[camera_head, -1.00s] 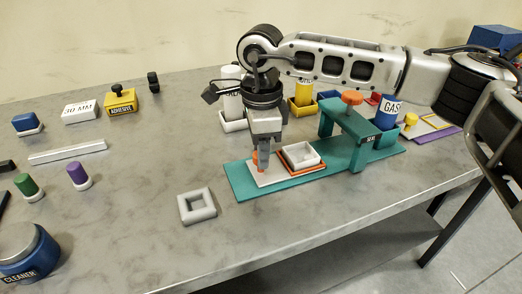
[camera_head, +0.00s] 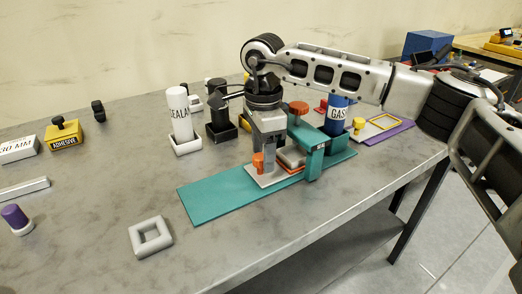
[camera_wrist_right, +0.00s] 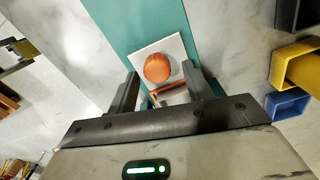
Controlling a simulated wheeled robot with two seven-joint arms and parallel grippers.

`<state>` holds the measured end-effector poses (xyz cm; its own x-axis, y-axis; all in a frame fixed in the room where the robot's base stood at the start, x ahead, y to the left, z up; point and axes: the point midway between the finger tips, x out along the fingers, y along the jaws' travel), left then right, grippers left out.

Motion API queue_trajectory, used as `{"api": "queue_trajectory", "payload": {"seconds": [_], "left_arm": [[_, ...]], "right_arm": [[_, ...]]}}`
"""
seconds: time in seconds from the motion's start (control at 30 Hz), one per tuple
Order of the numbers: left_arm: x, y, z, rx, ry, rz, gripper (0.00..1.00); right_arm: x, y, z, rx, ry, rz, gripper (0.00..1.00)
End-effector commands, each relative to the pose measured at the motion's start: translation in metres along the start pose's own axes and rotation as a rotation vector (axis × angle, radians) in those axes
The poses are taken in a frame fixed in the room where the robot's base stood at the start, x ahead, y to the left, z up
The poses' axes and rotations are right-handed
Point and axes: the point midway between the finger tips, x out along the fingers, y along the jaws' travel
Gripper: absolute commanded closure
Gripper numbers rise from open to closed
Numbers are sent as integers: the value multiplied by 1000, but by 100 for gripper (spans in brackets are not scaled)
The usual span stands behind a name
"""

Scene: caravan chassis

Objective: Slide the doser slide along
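The doser slide (camera_head: 270,180) is a pale plate with an orange knob (camera_head: 258,160), lying on the long teal base (camera_head: 215,196). Its orange-edged end with a pale tray (camera_head: 291,157) reaches in at the teal bridge (camera_head: 315,160). My right gripper (camera_head: 264,155) is low over the slide at the knob. In the wrist view, the knob (camera_wrist_right: 158,68) shows between the parted fingertips of my right gripper (camera_wrist_right: 160,72), with gaps on both sides; contact cannot be told. The fingers hide part of the slide. My left gripper is not in view.
A grey square ring (camera_head: 150,237) lies in front of the base. The white sealant bottle (camera_head: 180,115) and a black container (camera_head: 220,125) stand behind. The blue gas can (camera_head: 337,115) stands beyond the bridge. The base's left part is bare.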

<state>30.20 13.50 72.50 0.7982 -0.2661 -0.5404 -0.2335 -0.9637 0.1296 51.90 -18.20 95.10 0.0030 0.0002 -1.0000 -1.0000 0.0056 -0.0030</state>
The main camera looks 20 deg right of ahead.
Motion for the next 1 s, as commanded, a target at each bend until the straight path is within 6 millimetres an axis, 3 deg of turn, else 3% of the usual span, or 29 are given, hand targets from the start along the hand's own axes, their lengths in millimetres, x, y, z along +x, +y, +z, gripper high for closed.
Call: {"api": "queue_trajectory", "payload": {"seconds": [0.17, 0.33, 0.8, 1.0], "left_arm": [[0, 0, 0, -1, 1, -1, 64], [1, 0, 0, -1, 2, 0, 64], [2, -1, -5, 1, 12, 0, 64], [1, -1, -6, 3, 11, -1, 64]], "right_arm": [[0, 0, 1, -2, 0, 2, 50], [-16, 0, 2, -2, -1, -1, 50], [-124, 0, 1, 0, -1, -2, 50], [-152, 0, 1, -1, 0, 0, 50]]}}
